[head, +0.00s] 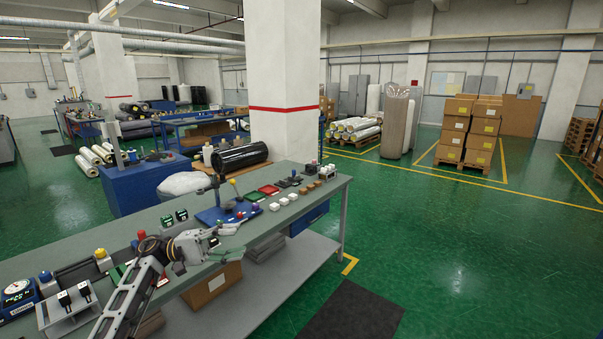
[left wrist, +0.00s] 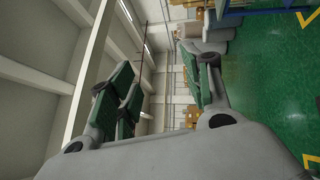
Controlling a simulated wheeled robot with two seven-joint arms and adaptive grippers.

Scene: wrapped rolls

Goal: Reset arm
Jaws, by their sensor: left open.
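My left arm reaches in from the bottom left of the head view. That view looks out sideways at the ceiling, wall and green floor. Whether the gripper touches anything on the bench cannot be told. My right gripper is in neither view.
A blue plate with an upright lever (head: 222,214), a red tray (head: 269,189) and small brown blocks (head: 313,186) lie on the bench. A blue gauge box (head: 18,297) stands at the left end. Stacked cartons (head: 454,133) stand far back.

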